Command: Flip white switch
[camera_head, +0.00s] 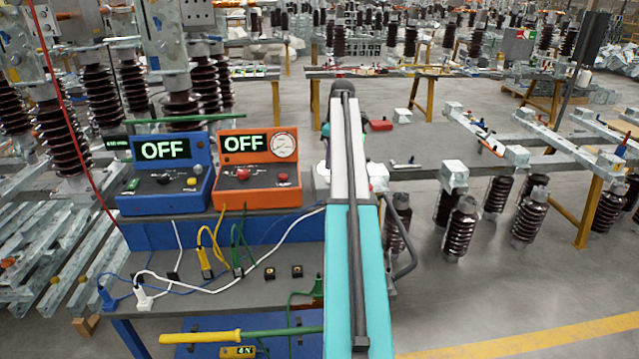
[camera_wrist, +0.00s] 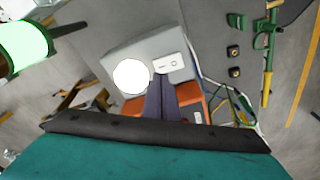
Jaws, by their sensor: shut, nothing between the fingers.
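In the head view a blue control box (camera_head: 165,203) stands at the left of the bench with its display reading OFF. My arm hides the gripper in the head view.
An orange box (camera_head: 258,197) with an OFF display and a dial stands right of the blue one. Cables and plugs lie on the bench (camera_head: 225,297) in front. A yellow-handled green rod (camera_head: 240,335) lies below. Insulators and steel frames stand all around.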

